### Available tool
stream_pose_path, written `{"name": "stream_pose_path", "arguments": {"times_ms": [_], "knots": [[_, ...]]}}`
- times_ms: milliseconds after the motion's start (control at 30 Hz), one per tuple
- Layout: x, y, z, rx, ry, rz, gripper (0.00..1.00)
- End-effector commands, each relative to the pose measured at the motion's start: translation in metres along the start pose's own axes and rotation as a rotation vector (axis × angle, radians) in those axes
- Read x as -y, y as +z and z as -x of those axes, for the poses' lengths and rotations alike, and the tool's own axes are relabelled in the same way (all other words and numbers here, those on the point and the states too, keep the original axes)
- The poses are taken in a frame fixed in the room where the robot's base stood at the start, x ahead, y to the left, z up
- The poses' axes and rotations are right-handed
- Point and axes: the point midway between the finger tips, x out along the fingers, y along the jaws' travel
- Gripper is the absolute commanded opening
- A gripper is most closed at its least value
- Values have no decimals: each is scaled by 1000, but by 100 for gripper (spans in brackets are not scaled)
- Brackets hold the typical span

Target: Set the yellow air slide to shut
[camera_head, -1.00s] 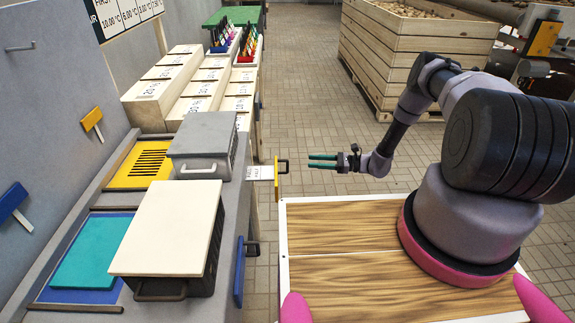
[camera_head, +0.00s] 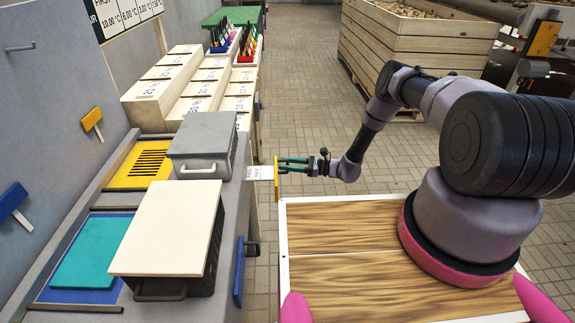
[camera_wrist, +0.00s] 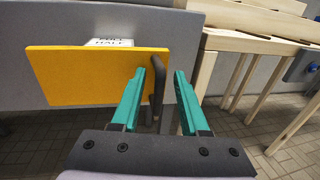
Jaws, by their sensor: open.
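The yellow air slide (camera_head: 276,180) is an upright yellow plate at the bench's right side. A pale tongue (camera_head: 258,172) with printed marks joins it to the bench, so it stands out from the side. In the wrist view the yellow plate (camera_wrist: 95,78) fills the left, with HALF legible on the tongue (camera_wrist: 112,42) behind it. Its dark bar handle (camera_wrist: 157,88) shows between the teal fingers, nearer the left one. My gripper (camera_head: 281,165) is open at the plate; the wrist view also shows its open fingers (camera_wrist: 168,74). I cannot tell whether either finger touches the handle.
A blue slide plate (camera_head: 238,272) sits lower along the same bench side. A grey box (camera_head: 203,150) and a box with a cream lid (camera_head: 170,230) stand on the bench. A wooden crate of potatoes (camera_head: 400,50) stands behind. The tiled floor (camera_head: 310,105) between is clear.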

Motion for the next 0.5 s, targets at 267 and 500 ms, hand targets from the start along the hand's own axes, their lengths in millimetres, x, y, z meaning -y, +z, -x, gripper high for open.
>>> {"name": "stream_pose_path", "arguments": {"times_ms": [267, 500], "knots": [[0, 0, 0, 0, 0, 0, 21], [0, 0, 0, -1, 0, 0, 0]]}}
